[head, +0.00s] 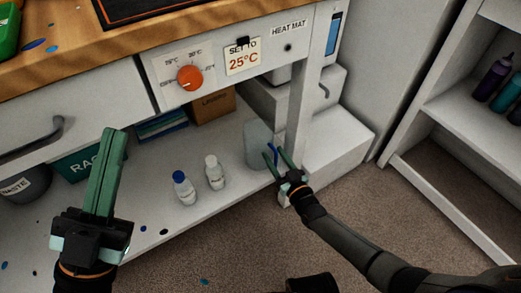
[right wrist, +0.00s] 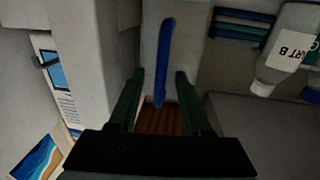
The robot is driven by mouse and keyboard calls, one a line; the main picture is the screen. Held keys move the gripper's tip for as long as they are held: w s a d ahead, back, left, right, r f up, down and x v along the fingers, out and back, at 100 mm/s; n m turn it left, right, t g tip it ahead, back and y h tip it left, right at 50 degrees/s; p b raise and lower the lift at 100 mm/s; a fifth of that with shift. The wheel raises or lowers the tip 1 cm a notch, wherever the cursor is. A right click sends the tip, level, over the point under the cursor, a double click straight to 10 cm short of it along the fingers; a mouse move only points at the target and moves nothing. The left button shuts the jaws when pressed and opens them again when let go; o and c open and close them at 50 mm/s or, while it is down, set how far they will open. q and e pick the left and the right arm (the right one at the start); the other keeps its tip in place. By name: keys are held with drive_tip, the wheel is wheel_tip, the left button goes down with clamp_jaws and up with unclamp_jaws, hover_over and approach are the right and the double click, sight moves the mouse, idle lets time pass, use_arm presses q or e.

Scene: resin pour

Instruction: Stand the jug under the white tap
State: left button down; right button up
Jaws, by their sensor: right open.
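The jug (head: 257,143) is a pale, cloudy container standing on the low shelf under the bench, near the white post. Its blue handle (right wrist: 164,60) runs upright between my right fingers in the right wrist view, against the pale jug body (right wrist: 190,50). My right gripper (head: 275,156) is open at the jug's right side, its fingers on either side of the handle and not closed on it. My left gripper (head: 107,160) has its green fingers together, empty, in front of the bench at the left. I see no white tap in either view.
A blue-capped bottle (head: 184,188) and a white-capped bottle (head: 214,172) stand left of the jug. The white post (head: 302,100) and a white block (head: 330,150) are close on the right. A cardboard box (head: 214,105) is behind. Open carpet (head: 270,235) lies in front.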

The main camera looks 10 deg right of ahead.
clamp_jaws()
idle(1.3)
